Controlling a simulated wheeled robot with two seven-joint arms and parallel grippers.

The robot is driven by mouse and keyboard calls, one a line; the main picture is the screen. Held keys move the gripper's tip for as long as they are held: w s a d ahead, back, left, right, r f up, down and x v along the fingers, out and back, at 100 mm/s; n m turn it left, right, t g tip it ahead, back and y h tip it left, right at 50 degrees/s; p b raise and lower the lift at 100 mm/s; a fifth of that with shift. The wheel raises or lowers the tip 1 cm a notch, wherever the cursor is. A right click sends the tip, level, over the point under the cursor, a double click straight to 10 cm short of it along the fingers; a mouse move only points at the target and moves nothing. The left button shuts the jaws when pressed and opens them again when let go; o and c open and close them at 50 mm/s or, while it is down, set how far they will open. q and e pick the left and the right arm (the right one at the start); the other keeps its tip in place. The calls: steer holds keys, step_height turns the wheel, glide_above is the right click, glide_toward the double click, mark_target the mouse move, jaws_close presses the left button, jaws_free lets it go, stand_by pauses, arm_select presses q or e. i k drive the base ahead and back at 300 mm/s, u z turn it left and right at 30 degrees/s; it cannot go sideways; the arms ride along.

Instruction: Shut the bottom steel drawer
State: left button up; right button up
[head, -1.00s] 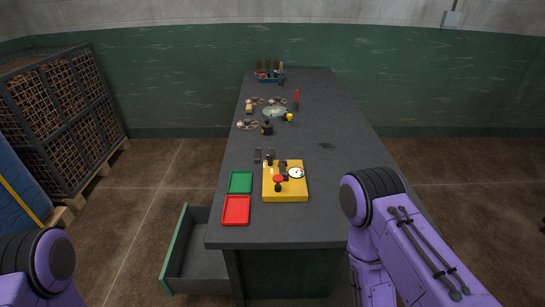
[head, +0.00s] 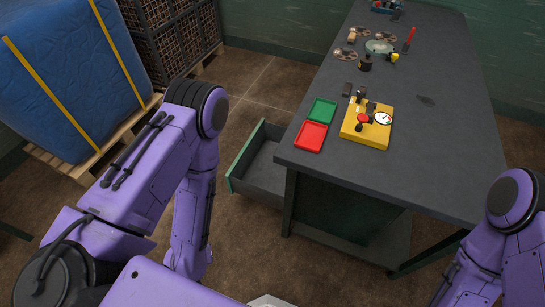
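The open steel drawer (head: 262,172) juts out to the left from under the dark workbench (head: 425,120) in the head view. Its front panel has a green edge and its tray looks empty. Whether another drawer sits above or below it cannot be told. My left arm stands to the left of the drawer, apart from it, with its forearm pointing down. My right arm is at the lower right, beside the bench. Neither gripper's fingers show.
A red tray (head: 311,136), a green tray (head: 322,111) and a yellow gauge block (head: 367,124) sit on the bench's near end. A blue wrapped bulk bag (head: 70,70) on a pallet and a wire crate (head: 170,35) stand left. Floor between pallet and drawer is clear.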

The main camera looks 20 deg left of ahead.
mark_target(254, 175)
steer(key=z, duration=2.8)
steer(key=k, duration=2.65)
steer(key=u, duration=2.5)
steer(key=i, duration=1.15)
steer(key=z, duration=0.35)
